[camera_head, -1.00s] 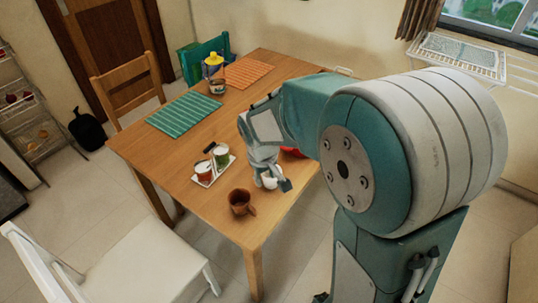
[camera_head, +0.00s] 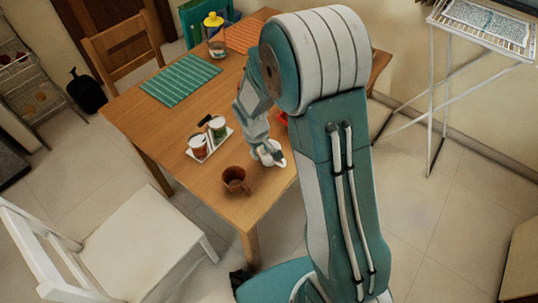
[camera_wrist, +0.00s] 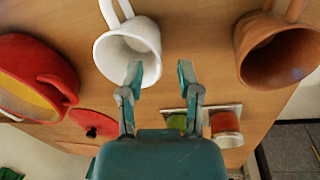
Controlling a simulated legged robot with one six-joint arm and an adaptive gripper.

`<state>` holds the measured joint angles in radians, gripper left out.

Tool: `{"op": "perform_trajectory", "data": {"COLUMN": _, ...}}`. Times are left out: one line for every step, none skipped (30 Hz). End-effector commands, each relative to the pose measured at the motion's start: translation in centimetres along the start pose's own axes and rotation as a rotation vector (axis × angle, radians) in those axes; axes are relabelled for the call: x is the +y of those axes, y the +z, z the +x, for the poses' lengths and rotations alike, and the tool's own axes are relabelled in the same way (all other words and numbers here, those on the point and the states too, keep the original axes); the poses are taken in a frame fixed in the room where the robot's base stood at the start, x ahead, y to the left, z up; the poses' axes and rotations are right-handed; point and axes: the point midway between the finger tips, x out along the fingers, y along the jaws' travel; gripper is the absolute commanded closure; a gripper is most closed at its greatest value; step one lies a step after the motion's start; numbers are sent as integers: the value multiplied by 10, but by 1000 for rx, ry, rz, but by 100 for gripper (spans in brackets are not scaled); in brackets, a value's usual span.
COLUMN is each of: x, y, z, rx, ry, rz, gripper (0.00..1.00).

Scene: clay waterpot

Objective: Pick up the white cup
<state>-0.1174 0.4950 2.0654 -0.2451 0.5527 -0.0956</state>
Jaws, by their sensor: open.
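The white cup (camera_wrist: 128,48) lies at the upper left of centre in the wrist view, its open mouth towards the camera and its handle at the top edge. My gripper (camera_wrist: 160,78) is open and empty. Its left fingertip overlaps the cup's near rim in the picture; I cannot tell whether it touches or is inside the mouth. The right fingertip is clear of the cup, over bare table. In the head view my gripper (camera_head: 268,154) is low over the table's near right part, and the white cup there is hard to separate from the fingers.
A brown cup (camera_wrist: 275,50) stands right of the white one. A red pot (camera_wrist: 30,75) and red lid (camera_wrist: 92,124) are at the left. A tray (camera_head: 212,150) holds two cans. The wooden table (camera_head: 200,110) also bears placemats; a white chair (camera_head: 130,245) stands in front.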

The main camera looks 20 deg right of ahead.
Motion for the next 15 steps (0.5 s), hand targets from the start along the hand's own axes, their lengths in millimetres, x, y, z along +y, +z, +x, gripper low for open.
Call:
{"op": "perform_trajectory", "data": {"x": 0, "y": 0, "z": 6, "rx": -4, "ry": -1, "rz": 0, "gripper": 55}}
{"op": "perform_trajectory", "data": {"x": 0, "y": 0, "z": 11, "rx": -4, "ry": -1, "rz": 0, "gripper": 55}}
{"op": "perform_trajectory", "data": {"x": -1, "y": -1, "z": 17, "rx": -4, "ry": -2, "rz": 0, "gripper": 55}}
{"op": "perform_trajectory", "data": {"x": -2, "y": -2, "z": 22, "rx": -6, "ry": -2, "rz": 0, "gripper": 55}}
{"op": "perform_trajectory", "data": {"x": -2, "y": -3, "z": 27, "rx": -5, "ry": -1, "rz": 0, "gripper": 55}}
{"op": "perform_trajectory", "data": {"x": -3, "y": -4, "z": 33, "rx": -5, "ry": -1, "rz": 0, "gripper": 55}}
{"op": "perform_trajectory", "data": {"x": -3, "y": -4, "z": 37, "rx": -5, "ry": 1, "rz": 0, "gripper": 55}}
{"op": "perform_trajectory", "data": {"x": -3, "y": -4, "z": 40, "rx": -5, "ry": 1, "rz": 0, "gripper": 55}}
{"op": "perform_trajectory", "data": {"x": -3, "y": -4, "z": 44, "rx": -4, "ry": 1, "rz": 0, "gripper": 55}}
{"op": "perform_trajectory", "data": {"x": -3, "y": -4, "z": 46, "rx": -2, "ry": 1, "rz": 0, "gripper": 55}}
{"op": "perform_trajectory", "data": {"x": -3, "y": -4, "z": 48, "rx": -2, "ry": 2, "rz": 0, "gripper": 55}}
{"op": "perform_trajectory", "data": {"x": -3, "y": -4, "z": 49, "rx": -2, "ry": 2, "rz": 0, "gripper": 55}}
{"op": "perform_trajectory", "data": {"x": -3, "y": -4, "z": 50, "rx": -1, "ry": 2, "rz": 0, "gripper": 55}}
{"op": "perform_trajectory", "data": {"x": -3, "y": -4, "z": 50, "rx": -1, "ry": 2, "rz": 0, "gripper": 55}}
{"op": "perform_trajectory", "data": {"x": -3, "y": -4, "z": 49, "rx": -1, "ry": 2, "rz": 1, "gripper": 55}}
